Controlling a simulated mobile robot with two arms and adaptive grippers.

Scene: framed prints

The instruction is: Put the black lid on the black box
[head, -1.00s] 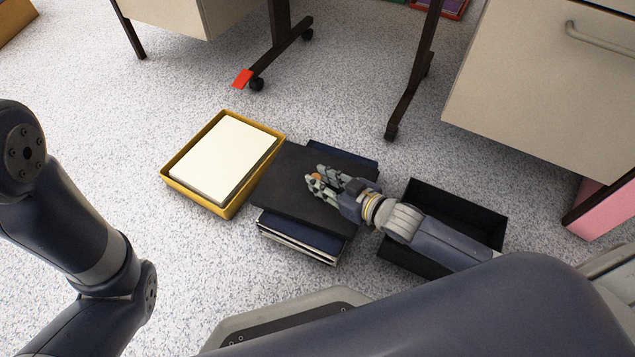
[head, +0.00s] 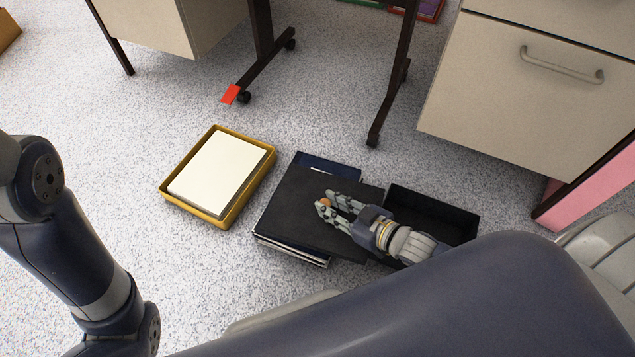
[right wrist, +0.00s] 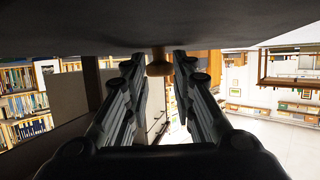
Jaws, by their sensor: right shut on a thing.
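The black lid (head: 295,215) is a flat dark panel with a small wooden knob (head: 325,203). My right gripper (head: 327,204) is shut on the knob. In the right wrist view the knob (right wrist: 158,64) sits between the fingers and the dark lid (right wrist: 150,25) fills the top. In the head view the lid lies over a dark blue and white stack (head: 300,255); I cannot tell whether they touch. The open black box (head: 460,215) stands just right of the lid, partly hidden by my right arm. The lid's right edge reaches the box's left side. My left gripper is out of view.
A yellow tray (head: 173,198) with a white stack (head: 217,172) stands left of the lid. A cabinet (head: 520,110) and desk legs (head: 392,85) stand behind. A red card (head: 231,94) is by a caster. Speckled floor (head: 110,170) is clear at left.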

